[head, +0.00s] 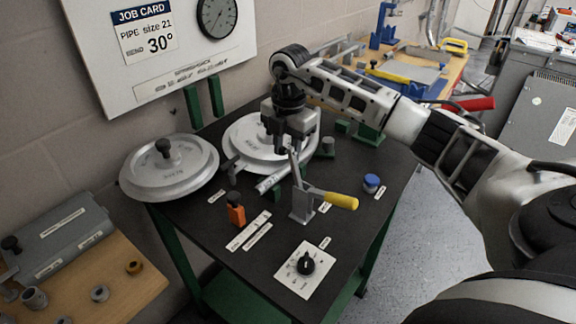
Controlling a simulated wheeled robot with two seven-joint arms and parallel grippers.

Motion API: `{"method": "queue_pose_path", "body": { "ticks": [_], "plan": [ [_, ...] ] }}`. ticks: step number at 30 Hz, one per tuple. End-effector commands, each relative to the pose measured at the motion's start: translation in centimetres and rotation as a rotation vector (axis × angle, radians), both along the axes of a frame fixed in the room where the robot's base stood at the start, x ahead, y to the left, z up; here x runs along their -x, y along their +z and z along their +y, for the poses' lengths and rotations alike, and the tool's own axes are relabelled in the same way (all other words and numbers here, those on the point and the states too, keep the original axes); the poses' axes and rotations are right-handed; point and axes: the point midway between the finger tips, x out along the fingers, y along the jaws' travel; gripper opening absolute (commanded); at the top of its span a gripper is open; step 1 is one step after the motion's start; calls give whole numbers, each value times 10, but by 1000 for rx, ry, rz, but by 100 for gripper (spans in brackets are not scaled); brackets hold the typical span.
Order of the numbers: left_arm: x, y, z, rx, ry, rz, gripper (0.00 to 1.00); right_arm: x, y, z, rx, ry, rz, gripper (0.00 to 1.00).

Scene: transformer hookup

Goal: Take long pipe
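My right gripper (284,146) points down over the far part of the black-topped bending table (210,262), at the round grey die (240,153) and just behind the toggle clamp. Its fingertips are small and partly hidden, so I cannot tell whether they are open or shut. A short silver cylindrical piece (270,183) shows beside the clamp; I cannot tell whether it is part of a pipe. No long pipe is plainly visible. My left gripper is out of view.
The toggle clamp (304,205) has a yellow handle. A second round die (170,170) sits at the table's left. An orange block (236,209), a blue knob (371,183) and a dial plate (305,270) stand nearby. A wooden bench (115,275) is at lower left.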

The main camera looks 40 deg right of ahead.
Motion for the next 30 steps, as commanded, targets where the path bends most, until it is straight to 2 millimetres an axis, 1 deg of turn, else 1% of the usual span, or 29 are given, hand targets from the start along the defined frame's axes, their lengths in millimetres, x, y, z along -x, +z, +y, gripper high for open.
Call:
{"method": "queue_pose_path", "body": {
  "ticks": [5,9,12,15,21,22,25,30],
  "plan": [
    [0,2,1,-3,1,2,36,0,-13,1,-2,0,5,32],
    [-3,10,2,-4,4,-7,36,0,-34,1,-1,-1,4,32],
    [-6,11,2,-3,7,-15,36,-2,-48,1,-1,0,2,32],
    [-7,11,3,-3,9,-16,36,-2,-54,1,-1,0,1,32],
    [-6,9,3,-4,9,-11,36,-2,-55,1,0,0,0,32],
    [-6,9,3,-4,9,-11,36,-2,-55,1,0,0,0,29],
    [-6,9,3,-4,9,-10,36,-2,-55,1,-1,0,0,1],
    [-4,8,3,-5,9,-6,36,-3,-54,1,-1,0,-2,0]
  ]
}}
